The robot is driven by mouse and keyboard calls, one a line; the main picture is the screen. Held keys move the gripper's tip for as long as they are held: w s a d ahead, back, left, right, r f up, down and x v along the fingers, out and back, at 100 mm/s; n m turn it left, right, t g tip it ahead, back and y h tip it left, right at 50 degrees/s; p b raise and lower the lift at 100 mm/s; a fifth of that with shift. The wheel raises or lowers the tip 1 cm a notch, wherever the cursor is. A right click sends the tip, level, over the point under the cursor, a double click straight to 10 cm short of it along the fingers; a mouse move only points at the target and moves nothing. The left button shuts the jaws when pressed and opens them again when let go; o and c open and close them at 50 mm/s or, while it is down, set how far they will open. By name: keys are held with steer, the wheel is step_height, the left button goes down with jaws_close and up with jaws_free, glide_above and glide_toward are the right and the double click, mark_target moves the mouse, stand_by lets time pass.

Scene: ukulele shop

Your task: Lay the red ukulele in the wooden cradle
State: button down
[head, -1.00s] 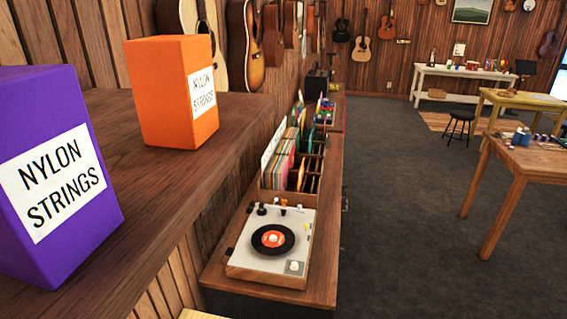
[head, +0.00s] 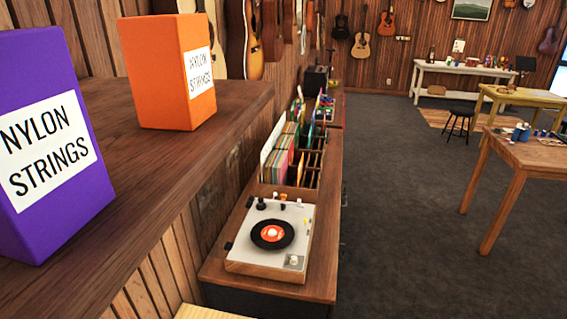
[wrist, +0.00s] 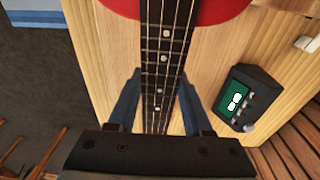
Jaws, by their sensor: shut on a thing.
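The red ukulele (wrist: 205,8) shows in the wrist view, its body cut off by the top edge. Its dark fretboard neck (wrist: 164,70) runs down the middle. My gripper (wrist: 160,88) has its blue fingers on either side of the neck and is shut on it. The neck passes out of sight behind the dark gripper body. Neither the ukulele nor my gripper shows in the head view. I cannot make out the wooden cradle in either view.
Below the ukulele is a pale wooden surface (wrist: 228,50) with a black device with a green screen (wrist: 238,98). In the head view, purple (head: 50,150) and orange (head: 170,75) boxes stand on a dark shelf (head: 150,190). A turntable (head: 272,240) is beyond. Carpet (head: 400,200) is clear at centre right.

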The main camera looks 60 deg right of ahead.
steer(key=shift+f+b, duration=1.15)
steer(key=shift+f, duration=0.6)
steer(key=shift+c, duration=1.2)
jaws_free()
steer(key=shift+r, duration=0.1)
steer(key=shift+r+p, duration=0.9)
steer(key=shift+p, duration=0.25)
steer(key=shift+r, duration=0.1)
